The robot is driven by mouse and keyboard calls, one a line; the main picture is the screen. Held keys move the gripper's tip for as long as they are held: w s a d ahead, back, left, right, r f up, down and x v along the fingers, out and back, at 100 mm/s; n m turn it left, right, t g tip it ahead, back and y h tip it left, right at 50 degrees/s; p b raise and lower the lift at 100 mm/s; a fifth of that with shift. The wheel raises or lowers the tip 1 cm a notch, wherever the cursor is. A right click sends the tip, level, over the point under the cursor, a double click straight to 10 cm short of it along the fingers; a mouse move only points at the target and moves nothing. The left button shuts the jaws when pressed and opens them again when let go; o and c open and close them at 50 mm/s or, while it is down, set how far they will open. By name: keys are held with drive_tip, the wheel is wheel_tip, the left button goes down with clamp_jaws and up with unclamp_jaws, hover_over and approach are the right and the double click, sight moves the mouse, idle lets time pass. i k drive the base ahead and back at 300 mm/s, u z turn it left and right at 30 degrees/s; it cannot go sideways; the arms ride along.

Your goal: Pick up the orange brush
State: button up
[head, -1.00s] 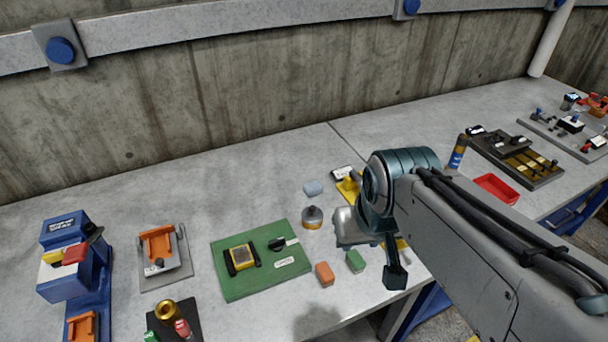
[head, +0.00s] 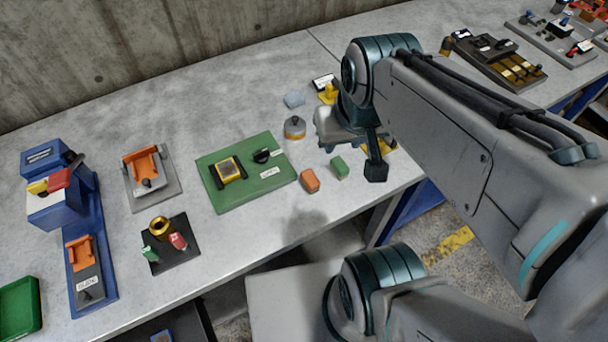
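A small orange block (head: 310,181) lies on the grey workbench, just right of the green board's front corner. It is the likeliest match for the orange brush, but bristles cannot be made out. A similar green block (head: 340,167) lies beside it to the right. My gripper (head: 376,169) hangs to the right of both blocks, pointing down and apart from them. One dark finger end shows; the rest is hidden by my wrist, so its opening cannot be judged.
A green board (head: 282,184) with a yellow device, a round grey-and-orange container (head: 295,128) and a pale blue lump (head: 294,99) are near the blocks. A blue machine (head: 50,205) and an orange fixture (head: 145,168) stand left. The bench's front edge is close to the blocks.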

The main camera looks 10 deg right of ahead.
sight(310, 180)
drive_tip(key=k, duration=0.5)
drive_tip(key=u, duration=3.9)
drive_tip(key=k, duration=0.95)
drive_tip(key=z, duration=1.7)
